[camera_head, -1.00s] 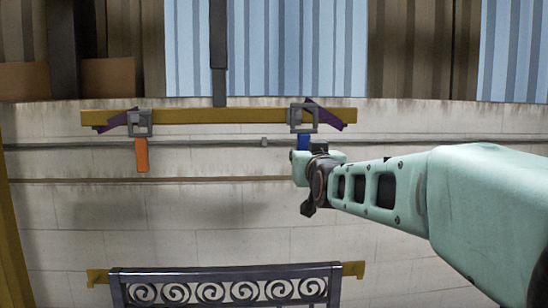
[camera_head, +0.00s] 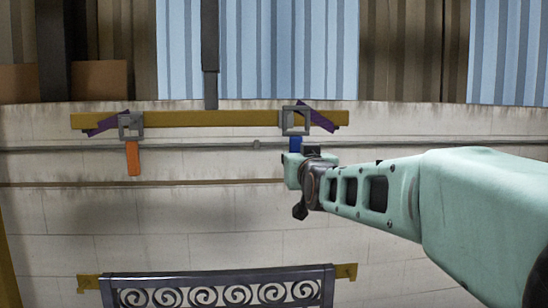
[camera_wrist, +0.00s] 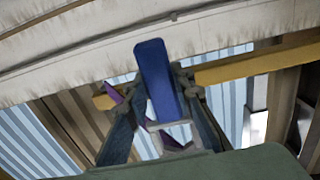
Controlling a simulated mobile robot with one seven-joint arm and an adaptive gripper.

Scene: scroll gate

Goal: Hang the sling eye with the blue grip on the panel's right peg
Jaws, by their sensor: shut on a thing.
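The sling eye is a grey square frame (camera_head: 295,121) with a blue grip (camera_head: 296,144) below it, at the right end of a yellow beam (camera_head: 210,119). A purple strap (camera_head: 318,117) runs from the beam's end to the eye. My gripper (camera_head: 297,154) is shut on the blue grip from below; the fingers are mostly hidden in the head view.
A second grey eye (camera_head: 131,126) with an orange grip (camera_head: 133,158) hangs at the beam's left end. The panel's left peg (camera_head: 89,283) is at its top left corner. A dark post (camera_head: 210,60) holds the beam. Open space lies between beam and panel.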

